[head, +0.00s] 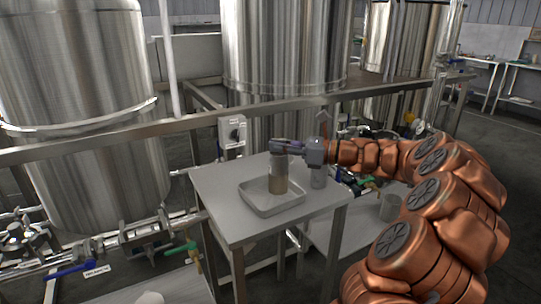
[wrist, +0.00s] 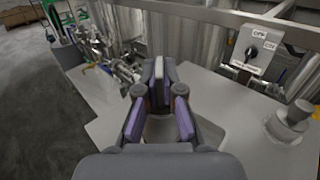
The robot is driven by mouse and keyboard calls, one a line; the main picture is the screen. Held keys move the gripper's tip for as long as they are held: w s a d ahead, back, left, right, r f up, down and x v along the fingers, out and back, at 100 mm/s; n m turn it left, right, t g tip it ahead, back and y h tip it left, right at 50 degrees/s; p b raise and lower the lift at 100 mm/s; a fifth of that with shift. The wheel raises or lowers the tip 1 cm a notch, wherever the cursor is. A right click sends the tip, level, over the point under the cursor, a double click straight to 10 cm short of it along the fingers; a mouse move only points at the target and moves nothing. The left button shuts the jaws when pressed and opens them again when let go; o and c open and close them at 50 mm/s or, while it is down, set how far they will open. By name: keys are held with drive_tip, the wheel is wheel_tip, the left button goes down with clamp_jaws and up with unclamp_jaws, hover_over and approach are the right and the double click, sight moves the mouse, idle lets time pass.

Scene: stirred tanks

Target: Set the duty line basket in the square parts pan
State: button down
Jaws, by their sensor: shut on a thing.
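The duty line basket (head: 278,178) is an upright cylinder, brownish below and greyer near the top. My gripper (head: 281,148) comes from the right and is shut on its upper end. The square parts pan (head: 271,209) is a shallow grey tray with rounded corners on the small table. The basket's lower end appears inside the pan's outline; I cannot tell whether it touches the pan's floor. In the wrist view, my gripper (wrist: 158,105) hides most of the basket, and a pale part of the pan shows between the fingers.
A grey metal canister (head: 318,178) stands on the table (head: 222,182) right of the pan, close under my wrist. A switch box (head: 232,132) and a rail are behind the table. Tanks and valve piping surround it. The table's front left is clear.

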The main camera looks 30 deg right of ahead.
drive_tip(key=shift+w+a+f+b, duration=0.15)
drive_tip(key=shift+w+f+b, duration=0.15)
drive_tip(key=shift+w+f, duration=1.55)
drive_tip(key=shift+s+f, duration=0.1)
drive_tip(key=c, duration=1.3)
unclamp_jaws()
drive_tip(key=shift+f, duration=0.1)
drive_tip(key=v, duration=1.2)
